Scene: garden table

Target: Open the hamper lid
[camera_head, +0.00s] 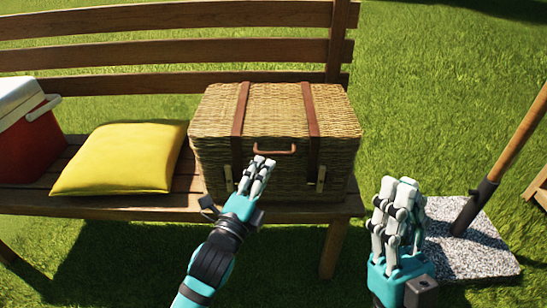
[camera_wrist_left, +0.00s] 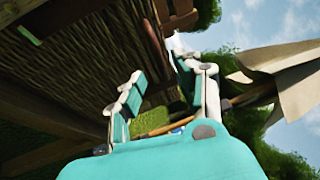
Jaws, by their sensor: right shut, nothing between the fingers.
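The wicker hamper (camera_head: 222,155) sits on the bench, its lid (camera_head: 275,108) closed. Two brown leather straps run over the lid, and a copper-coloured handle (camera_head: 275,150) is at the front. My left gripper (camera_head: 262,164) is at the hamper's front, just below and left of the handle; I cannot tell whether it touches. In the left wrist view, the fingers of this gripper (camera_wrist_left: 163,95) are apart with nothing visibly held, and the hamper's wicker side (camera_wrist_left: 90,75) fills the upper left. My right gripper (camera_head: 398,190) is shut and empty, right of the hamper and apart from it.
A yellow cushion (camera_head: 125,157) lies left of the hamper, beside a red and white cooler (camera_head: 28,130). The wooden bench's backrest (camera_head: 170,50) stands behind. At right, a wooden pole (camera_head: 515,140) rises from a speckled stone base (camera_head: 480,262). Grass surrounds the bench.

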